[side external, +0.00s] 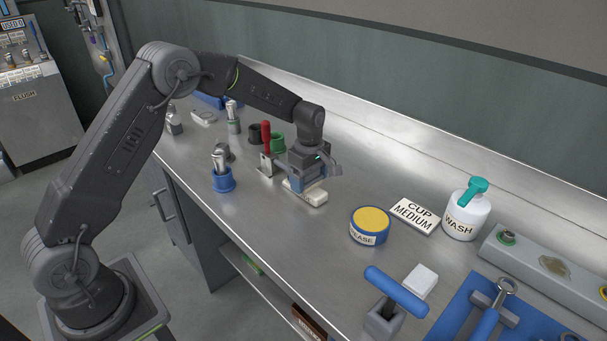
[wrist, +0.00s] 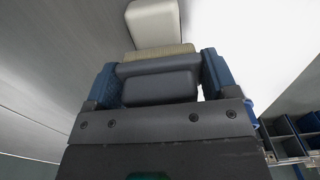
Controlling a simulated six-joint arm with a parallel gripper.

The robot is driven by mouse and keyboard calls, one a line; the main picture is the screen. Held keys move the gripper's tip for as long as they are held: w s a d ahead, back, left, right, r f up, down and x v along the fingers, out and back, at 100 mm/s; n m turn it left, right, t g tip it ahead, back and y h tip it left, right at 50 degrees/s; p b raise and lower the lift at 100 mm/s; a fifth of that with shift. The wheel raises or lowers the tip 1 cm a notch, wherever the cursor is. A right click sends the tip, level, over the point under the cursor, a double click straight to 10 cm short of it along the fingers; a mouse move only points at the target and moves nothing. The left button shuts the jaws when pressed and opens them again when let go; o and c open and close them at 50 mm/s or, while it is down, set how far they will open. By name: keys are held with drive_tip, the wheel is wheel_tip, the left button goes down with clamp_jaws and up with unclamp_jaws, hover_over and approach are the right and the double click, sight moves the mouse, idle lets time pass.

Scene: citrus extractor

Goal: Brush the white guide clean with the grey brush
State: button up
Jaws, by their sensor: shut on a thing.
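My gripper (side external: 308,183) is low over the middle of the steel bench. In the wrist view its two blue fingers (wrist: 160,84) are shut on the sides of the grey brush (wrist: 160,68), which has a dark grey body and tan bristles. The white guide (wrist: 154,22), a pale rounded block, lies just beyond the bristles in the wrist view. The bristles appear to meet its near edge, but contact is hard to tell. In the side view the guide (side external: 317,197) shows partly below my gripper, which hides the rest of it and most of the brush.
Close left of my gripper stand a red-handled tool (side external: 266,137), a green cup (side external: 278,142) and a blue holder (side external: 222,180).

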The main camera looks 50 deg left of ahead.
sight(320, 195)
drive_tip(key=d, duration=0.4)
wheel_tip(320, 195, up, 8)
drive_tip(key=shift+r, duration=0.2)
idle(0.4)
idle(0.5)
